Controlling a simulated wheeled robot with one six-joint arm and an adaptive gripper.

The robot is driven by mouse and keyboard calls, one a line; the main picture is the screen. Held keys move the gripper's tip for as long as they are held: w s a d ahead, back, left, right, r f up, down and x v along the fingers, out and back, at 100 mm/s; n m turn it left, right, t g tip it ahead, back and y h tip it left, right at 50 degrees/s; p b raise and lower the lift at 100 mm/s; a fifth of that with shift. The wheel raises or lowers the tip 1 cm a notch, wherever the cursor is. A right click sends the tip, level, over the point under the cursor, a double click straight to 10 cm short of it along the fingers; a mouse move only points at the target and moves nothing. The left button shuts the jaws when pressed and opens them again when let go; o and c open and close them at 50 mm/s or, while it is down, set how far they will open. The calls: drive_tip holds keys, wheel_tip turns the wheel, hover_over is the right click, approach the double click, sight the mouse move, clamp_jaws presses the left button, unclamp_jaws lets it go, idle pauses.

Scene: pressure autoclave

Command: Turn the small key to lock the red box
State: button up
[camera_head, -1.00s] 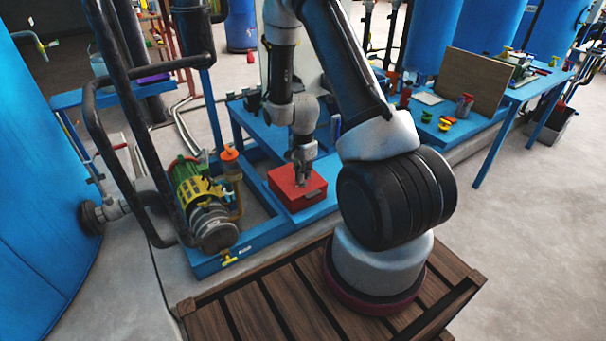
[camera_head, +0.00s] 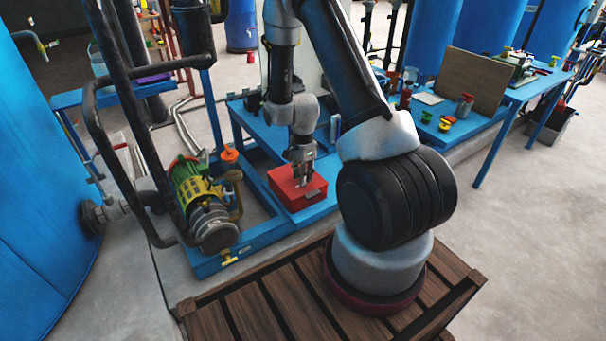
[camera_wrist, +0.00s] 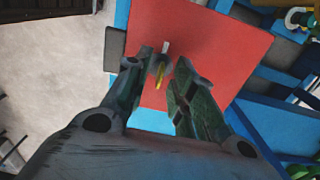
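The red box (camera_head: 290,190) stands on the blue bench frame, below my gripper (camera_head: 303,181). In the wrist view the red top of the box (camera_wrist: 222,55) fills much of the upper middle. A small key-like piece with a yellow part (camera_wrist: 160,76) and a pale tip shows over the red top. My gripper (camera_wrist: 158,72) is over the box with its two fingers apart, one on each side of this piece. I see gaps between the fingers and the piece. How the key sits in its lock is too small to tell.
A green and yellow motor pump (camera_head: 203,200) stands left of the box, with dark pipes beside it. A blue table (camera_head: 520,92) with a brown board (camera_head: 474,80) is at the right. Bare floor lies at the lower right.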

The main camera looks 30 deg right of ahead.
wheel_tip(320, 180, up, 12)
idle(0.6)
idle(0.4)
